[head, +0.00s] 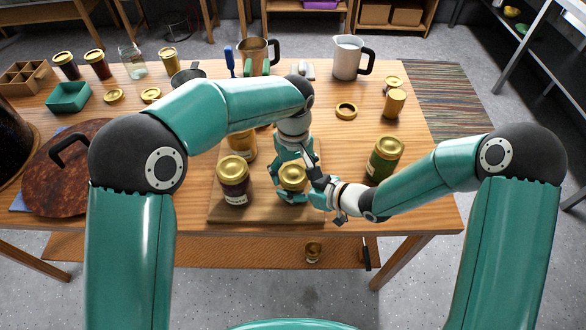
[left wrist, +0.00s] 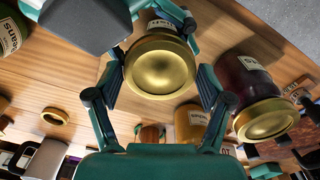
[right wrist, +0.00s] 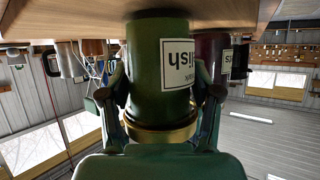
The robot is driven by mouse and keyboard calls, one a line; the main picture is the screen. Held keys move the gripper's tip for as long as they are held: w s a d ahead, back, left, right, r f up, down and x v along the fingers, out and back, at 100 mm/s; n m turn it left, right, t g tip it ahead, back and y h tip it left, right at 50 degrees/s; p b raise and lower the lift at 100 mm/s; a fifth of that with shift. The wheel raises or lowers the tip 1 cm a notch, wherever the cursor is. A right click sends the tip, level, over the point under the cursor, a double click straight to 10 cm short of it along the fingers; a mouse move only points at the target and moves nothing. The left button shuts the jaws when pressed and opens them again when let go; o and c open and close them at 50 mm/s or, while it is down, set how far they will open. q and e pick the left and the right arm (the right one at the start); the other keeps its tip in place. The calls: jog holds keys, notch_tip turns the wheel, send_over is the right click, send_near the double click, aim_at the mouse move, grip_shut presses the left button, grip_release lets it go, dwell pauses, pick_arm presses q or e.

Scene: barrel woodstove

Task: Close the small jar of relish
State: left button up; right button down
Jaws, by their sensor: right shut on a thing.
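The small relish jar is green with a gold lid (head: 293,174) on its mouth. It stands upright at the right front of the wooden board, and its body (right wrist: 160,65) shows upside down in the right wrist view with part of a "relish" label. My right gripper (head: 318,192) is shut on the jar's body from the right side. My left gripper (head: 290,180) comes from above, its fingers spread around the lid. In the left wrist view the lid (left wrist: 160,72) lies between those open fingers (left wrist: 158,85). I cannot tell whether the lid is fully tight.
A dark jar (head: 233,180) and an amber jar (head: 242,146) stand on the board (head: 265,212) to the left. A larger green jar (head: 385,158) stands to the right. A loose lid (head: 346,110) lies behind on the table. A pitcher (head: 348,58) stands farther back.

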pick_arm(q)
jog(key=c, duration=0.6)
jog(key=m, duration=0.6)
jog(key=shift+m, duration=0.3)
jog(key=o, duration=1.2)
